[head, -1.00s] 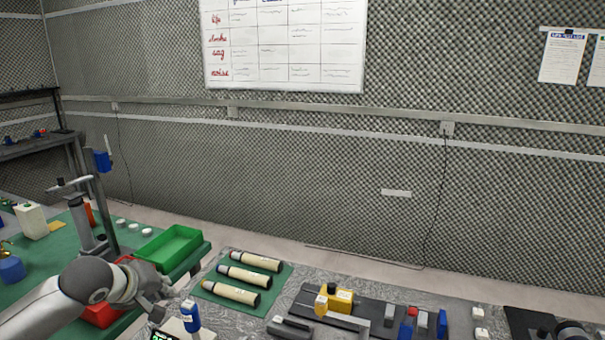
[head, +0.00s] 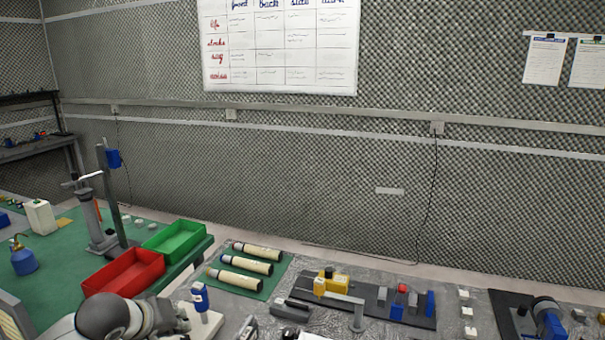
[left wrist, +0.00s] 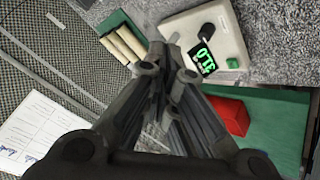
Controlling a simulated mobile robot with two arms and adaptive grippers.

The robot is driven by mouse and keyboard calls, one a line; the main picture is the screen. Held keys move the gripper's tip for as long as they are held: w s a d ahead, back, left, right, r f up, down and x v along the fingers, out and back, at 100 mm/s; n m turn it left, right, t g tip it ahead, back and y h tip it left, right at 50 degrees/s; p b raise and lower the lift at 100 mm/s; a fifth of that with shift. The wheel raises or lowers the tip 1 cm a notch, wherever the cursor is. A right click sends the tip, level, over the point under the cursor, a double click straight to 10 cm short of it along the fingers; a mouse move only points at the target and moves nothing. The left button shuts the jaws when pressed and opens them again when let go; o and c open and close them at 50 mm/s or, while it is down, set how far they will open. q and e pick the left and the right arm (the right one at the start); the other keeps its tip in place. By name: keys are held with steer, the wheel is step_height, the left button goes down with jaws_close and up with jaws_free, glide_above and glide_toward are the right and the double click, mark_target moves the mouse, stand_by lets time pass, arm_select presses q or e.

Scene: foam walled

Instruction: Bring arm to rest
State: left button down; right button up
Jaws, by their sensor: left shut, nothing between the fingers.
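My left arm comes in at the bottom left of the head view, and its gripper (head: 182,322) is low in the picture, beside the white stand with a blue-topped part (head: 200,298). In the left wrist view the gripper (left wrist: 168,72) has its fingers together, with nothing held between them. Beyond the fingers there is a pale box with a lit display (left wrist: 203,62). My right gripper is not in view.
A red tray (head: 124,274) and a green tray (head: 174,240) lie near the left arm. Several pale cylinders (head: 246,264) rest on a green mat. A dark board (head: 375,308) with a yellow block stands right of them. The foam wall (head: 300,190) closes the back.

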arm_select(q)
steer(key=s+d+f+m+g+h, duration=0.1)
steer(key=s+d+f+m, duration=0.3)
steer(key=s+d+f, duration=0.45)
steer(key=s+a+f+m+g+y, duration=0.15)
steer(key=s+f, duration=0.25)
steer(key=s, duration=0.8)
steer(key=s+a+f+m+g+y, duration=0.15)
steer(key=s+f, duration=0.25)
steer(key=s, duration=0.8)
step_height(320, 180, down, 28)
steer(key=s+g+b, duration=0.2)
steer(key=s+a+f+g+b, duration=0.1)
steer(key=s+a+f, duration=0.1)
steer(key=s+f, duration=1.5)
steer(key=shift+a+f+m, duration=0.2)
steer(key=shift+a+m, duration=0.1)
steer(key=shift+a, duration=0.1)
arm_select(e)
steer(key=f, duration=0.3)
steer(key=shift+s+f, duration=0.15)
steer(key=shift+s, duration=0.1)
